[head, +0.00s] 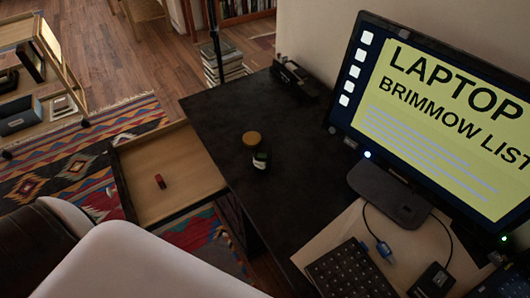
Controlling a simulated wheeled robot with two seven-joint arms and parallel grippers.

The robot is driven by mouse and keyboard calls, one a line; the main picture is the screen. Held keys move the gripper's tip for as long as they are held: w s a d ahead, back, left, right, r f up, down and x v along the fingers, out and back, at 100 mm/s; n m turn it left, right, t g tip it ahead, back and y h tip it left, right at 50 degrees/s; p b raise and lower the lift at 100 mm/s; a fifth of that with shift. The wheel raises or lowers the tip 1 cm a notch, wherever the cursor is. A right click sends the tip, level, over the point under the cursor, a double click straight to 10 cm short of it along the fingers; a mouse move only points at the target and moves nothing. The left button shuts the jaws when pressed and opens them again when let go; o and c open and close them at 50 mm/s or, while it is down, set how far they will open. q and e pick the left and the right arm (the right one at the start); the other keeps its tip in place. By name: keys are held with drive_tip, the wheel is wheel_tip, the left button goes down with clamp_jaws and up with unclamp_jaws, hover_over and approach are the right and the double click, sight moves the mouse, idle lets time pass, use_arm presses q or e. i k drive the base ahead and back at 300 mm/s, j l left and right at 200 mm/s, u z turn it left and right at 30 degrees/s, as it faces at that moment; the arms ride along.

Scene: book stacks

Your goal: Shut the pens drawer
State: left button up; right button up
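An open wooden drawer (190,150) sticks out to the left from the black desk (300,165), over a patterned rug. I see no label on it, so I cannot tell from the picture that it holds pens. A small red object (160,181) lies on the drawer floor, and the rest of the inside looks empty. The drawer's outer front face is mostly hidden from this angle. Neither of my grippers is in view.
On the desk are a dark jar with a tan lid (254,139), a black device (294,78), a monitor (440,110) and a keyboard (350,272). A wooden cart (58,62) stands far left. Large white rounded shapes fill the bottom left. Rug around the drawer's left looks clear.

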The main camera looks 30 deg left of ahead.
sight(174, 150)
drive_tip(key=k+j+u, duration=0.2)
drive_tip(key=j+u, duration=0.15)
drive_tip(key=u, duration=0.15)
drive_tip(key=k+j+u, duration=0.1)
drive_tip(key=j+u, duration=0.75)
drive_tip(key=u, duration=0.15)
